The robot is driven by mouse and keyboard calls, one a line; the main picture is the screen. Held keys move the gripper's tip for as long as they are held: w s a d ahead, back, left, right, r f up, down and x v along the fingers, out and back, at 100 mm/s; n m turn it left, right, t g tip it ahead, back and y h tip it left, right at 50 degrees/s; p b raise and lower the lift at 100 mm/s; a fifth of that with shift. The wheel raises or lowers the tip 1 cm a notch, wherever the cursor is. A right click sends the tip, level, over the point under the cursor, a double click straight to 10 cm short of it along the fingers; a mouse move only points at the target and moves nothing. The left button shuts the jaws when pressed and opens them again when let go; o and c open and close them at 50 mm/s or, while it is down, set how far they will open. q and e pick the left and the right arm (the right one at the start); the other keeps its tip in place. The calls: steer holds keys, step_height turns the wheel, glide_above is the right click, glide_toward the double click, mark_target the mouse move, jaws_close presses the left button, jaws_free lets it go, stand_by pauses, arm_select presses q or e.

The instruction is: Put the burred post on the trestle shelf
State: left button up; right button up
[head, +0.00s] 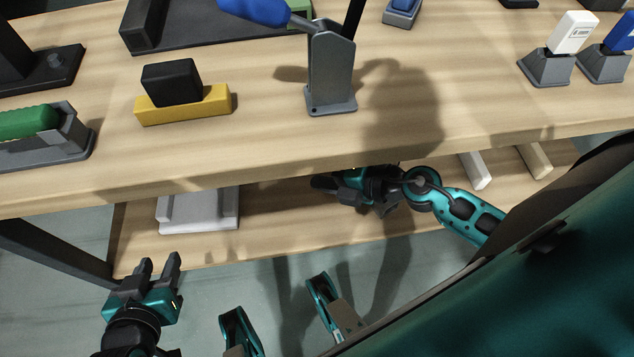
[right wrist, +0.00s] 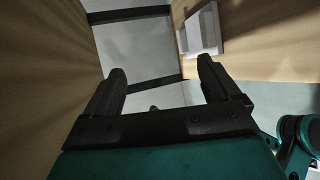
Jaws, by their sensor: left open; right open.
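Two post-like bars show on the lower shelf (head: 270,232) under the tabletop: a pale grey one (head: 476,170) and a cream one (head: 534,160). Their far ends are hidden by the tabletop edge; I cannot tell whether either is burred. My right gripper (head: 320,184) reaches in between tabletop and lower shelf, to the left of these bars. In the right wrist view it is open and empty (right wrist: 163,78). My left gripper (head: 160,268) is open and empty, in front of the lower shelf's left end. I cannot tell which surface is the trestle shelf.
A white block-like piece (head: 198,212) is on the lower shelf, also in the right wrist view (right wrist: 200,32). On the tabletop (head: 270,140) stand a grey holder (head: 331,75) with a blue-handled tool, a yellow-and-black block (head: 185,103) and a green-handled item (head: 30,122).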

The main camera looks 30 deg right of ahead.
step_height(320, 180, up, 4)
steer(key=w+m+t+h, duration=0.25)
steer(key=m+t, duration=0.25)
steer(key=m, duration=0.6)
steer(key=s+a+f+m+g+h, duration=0.1)
steer(key=s+f+m+g+h, duration=0.2)
steer(key=m, duration=1)
steer(key=s+f+g, duration=0.2)
steer(key=s+f, duration=0.1)
steer(key=shift+a+f+m+h, duration=0.2)
steer(key=shift+a+m+h, duration=0.15)
steer(key=shift+m, duration=0.05)
